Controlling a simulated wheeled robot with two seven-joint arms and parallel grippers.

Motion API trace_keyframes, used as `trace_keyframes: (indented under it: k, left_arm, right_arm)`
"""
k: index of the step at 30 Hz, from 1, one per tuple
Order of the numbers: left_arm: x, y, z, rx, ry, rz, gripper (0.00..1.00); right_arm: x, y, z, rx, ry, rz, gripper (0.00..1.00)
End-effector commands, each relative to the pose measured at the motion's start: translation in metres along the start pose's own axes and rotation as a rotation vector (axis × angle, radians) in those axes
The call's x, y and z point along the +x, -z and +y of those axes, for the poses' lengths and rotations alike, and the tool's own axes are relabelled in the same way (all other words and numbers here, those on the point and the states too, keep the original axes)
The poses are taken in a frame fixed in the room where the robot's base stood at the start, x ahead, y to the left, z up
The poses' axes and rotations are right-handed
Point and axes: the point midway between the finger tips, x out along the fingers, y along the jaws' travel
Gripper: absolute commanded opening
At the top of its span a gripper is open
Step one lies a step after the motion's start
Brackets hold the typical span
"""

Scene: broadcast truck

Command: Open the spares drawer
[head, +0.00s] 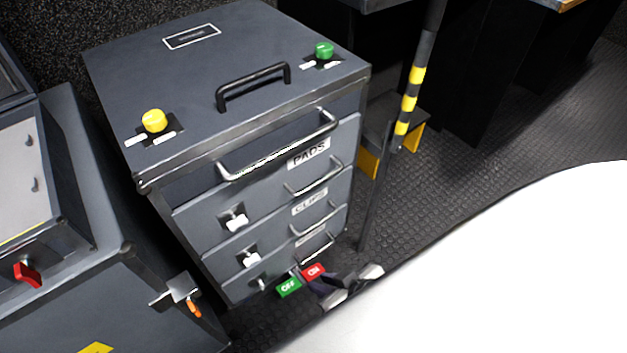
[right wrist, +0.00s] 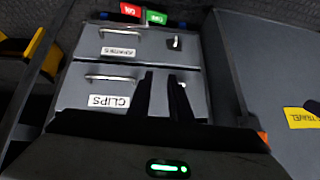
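The spares drawer (head: 285,262) is the lowest drawer of a grey cabinet and looks closed. Its metal bar handle (head: 318,249) is below the label. In the right wrist view the scene is upside down, and the spares drawer (right wrist: 150,48) lies above the clips drawer (right wrist: 75,90), with a small latch (right wrist: 176,42) beside its label. My right gripper (head: 318,284) is low in front of the cabinet, partly hidden in the head view. In the right wrist view its two dark fingers (right wrist: 161,82) are apart, empty, and overlap the clips drawer. My left gripper is not in view.
A striped pole (head: 405,105) stands right of the cabinet. A grey case (head: 85,285) with an orange-tipped latch stands close on the left. Textured floor (head: 470,165) is open to the right.

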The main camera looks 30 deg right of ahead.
Motion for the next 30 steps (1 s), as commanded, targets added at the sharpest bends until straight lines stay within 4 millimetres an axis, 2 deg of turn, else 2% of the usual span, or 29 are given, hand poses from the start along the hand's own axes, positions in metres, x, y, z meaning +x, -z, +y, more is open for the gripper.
trace_keyframes:
  k: [1,8,11,17,24,27,30]
  left_arm:
    - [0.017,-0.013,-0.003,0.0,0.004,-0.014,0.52]
    - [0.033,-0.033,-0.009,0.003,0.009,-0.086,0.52]
    - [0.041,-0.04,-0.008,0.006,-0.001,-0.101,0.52]
    - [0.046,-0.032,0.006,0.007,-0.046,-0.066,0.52]
    - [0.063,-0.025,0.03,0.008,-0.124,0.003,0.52]
    - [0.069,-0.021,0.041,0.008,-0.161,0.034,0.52]
    - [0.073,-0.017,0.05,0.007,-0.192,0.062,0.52]
  right_arm:
    - [0.022,-0.013,0.007,0.013,-0.011,-0.007,0.18]
    - [0.064,-0.032,0.032,0.102,-0.065,-0.036,0.18]
    - [0.096,-0.042,0.05,0.192,-0.094,-0.011,0.18]
    - [0.153,-0.046,0.084,0.433,-0.103,0.139,0.18]
    - [0.223,-0.067,0.132,0.814,0.005,0.373,0.18]
    - [0.242,-0.08,0.146,0.995,0.107,0.463,0.18]
    - [0.25,-0.091,0.154,1.155,0.225,0.526,0.18]
